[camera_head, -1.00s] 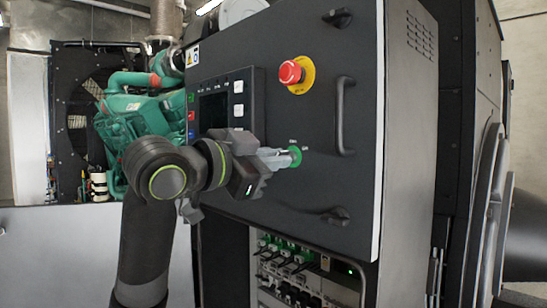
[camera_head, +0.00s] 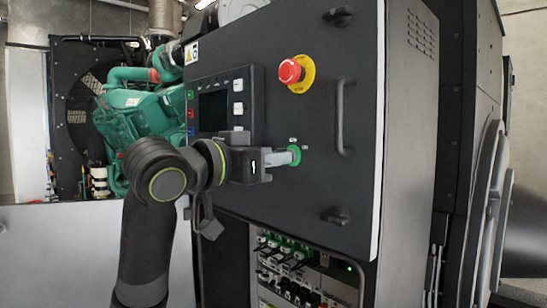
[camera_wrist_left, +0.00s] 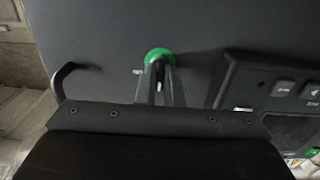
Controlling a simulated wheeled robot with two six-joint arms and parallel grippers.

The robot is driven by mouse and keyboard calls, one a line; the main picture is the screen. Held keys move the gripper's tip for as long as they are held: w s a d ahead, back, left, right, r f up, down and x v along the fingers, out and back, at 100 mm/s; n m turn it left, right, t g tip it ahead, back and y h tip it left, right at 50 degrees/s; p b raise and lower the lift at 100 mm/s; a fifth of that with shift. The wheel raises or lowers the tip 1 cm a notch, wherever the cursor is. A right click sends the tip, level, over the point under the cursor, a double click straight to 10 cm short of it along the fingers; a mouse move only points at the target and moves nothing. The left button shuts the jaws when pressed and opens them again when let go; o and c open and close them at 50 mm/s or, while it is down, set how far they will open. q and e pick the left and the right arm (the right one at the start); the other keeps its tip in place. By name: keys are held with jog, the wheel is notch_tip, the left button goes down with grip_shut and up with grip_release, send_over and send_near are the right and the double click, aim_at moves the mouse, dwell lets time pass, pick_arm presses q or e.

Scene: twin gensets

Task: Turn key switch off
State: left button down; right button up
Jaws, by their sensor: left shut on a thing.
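The key switch (camera_head: 295,155) has a green round collar and sits on the dark cabinet door, below the red emergency stop. My left gripper (camera_head: 286,157) reaches it from the left, its fingers shut on the key switch. In the left wrist view, the key switch (camera_wrist_left: 158,56) shows its green collar at the top between the fingertips of my left gripper (camera_wrist_left: 158,75). The key itself is mostly hidden between the fingers, so its turned position is hard to read. My right gripper is not in view.
A red emergency stop (camera_head: 291,72) on a yellow plate is above. A vertical door handle (camera_head: 344,115) is to the right. A control panel with a screen (camera_head: 213,111) is to the left. Door latches (camera_head: 336,216) stick out at the right edge. Wiring and breakers (camera_head: 285,262) show below the door.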

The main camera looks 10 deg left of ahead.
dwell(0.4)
pick_arm(q)
jog(key=c, duration=1.6)
grip_release()
jog(key=shift+o, duration=0.2)
jog(key=shift+s, duration=0.1)
jog(key=b+v, duration=0.5)
jog(key=v, duration=1.2)
jog(key=shift+a+b, duration=0.15)
jog(key=shift+b, duration=0.2)
